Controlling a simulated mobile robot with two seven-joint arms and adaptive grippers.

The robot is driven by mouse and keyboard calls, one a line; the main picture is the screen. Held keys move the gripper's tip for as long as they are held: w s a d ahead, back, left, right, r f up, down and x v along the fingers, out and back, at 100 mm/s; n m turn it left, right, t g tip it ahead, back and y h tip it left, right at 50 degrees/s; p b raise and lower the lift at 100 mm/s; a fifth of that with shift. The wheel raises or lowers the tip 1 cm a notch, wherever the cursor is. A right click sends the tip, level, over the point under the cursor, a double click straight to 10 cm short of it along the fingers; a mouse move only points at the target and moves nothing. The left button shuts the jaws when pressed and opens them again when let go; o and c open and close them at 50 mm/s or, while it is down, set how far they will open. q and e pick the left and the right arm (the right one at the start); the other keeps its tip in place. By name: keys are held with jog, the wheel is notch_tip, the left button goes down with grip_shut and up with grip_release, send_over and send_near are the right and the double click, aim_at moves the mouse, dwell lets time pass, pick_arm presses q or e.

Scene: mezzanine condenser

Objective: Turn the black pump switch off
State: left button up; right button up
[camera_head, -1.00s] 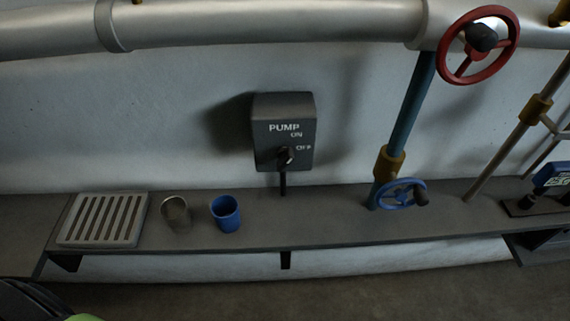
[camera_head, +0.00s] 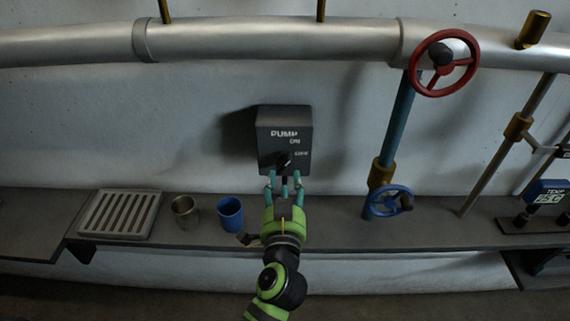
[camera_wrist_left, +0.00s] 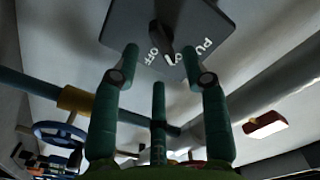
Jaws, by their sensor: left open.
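The dark grey pump switch box (camera_head: 285,125) is on the wall, marked PUMP with ON above OFF at its right side. Its black knob (camera_head: 283,160) sits low on the box face; I cannot tell clearly which mark it points at. My left gripper (camera_head: 284,180) is open and empty, its green fingers just below and in front of the knob. In the left wrist view the knob (camera_wrist_left: 160,36) shows beyond and between the spread fingertips, apart from them, beside the OFF lettering. The right gripper is not in view.
A shelf (camera_head: 330,227) runs below the box. On it are a grate (camera_head: 118,213), a metal cup (camera_head: 185,211) and a blue cup (camera_head: 230,215), close left of my arm. A blue valve wheel (camera_head: 388,202) and red wheel (camera_head: 443,63) stand right.

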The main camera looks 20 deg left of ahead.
aim_at(285, 169)
pick_arm(q)
jog(key=shift+w+a+r+p, duration=0.1)
jog(key=shift+w+r+p, duration=0.2)
jog(key=shift+w, duration=0.15)
jog(key=x, duration=0.1)
jog(key=p+x, duration=0.1)
jog(key=x, duration=0.1)
jog(key=p+x, duration=0.1)
jog(key=x, duration=0.1)
jog(key=shift+w+f, duration=0.25)
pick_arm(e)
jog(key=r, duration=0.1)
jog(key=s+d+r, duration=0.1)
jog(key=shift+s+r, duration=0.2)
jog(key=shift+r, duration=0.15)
pick_arm(q)
grip_shut()
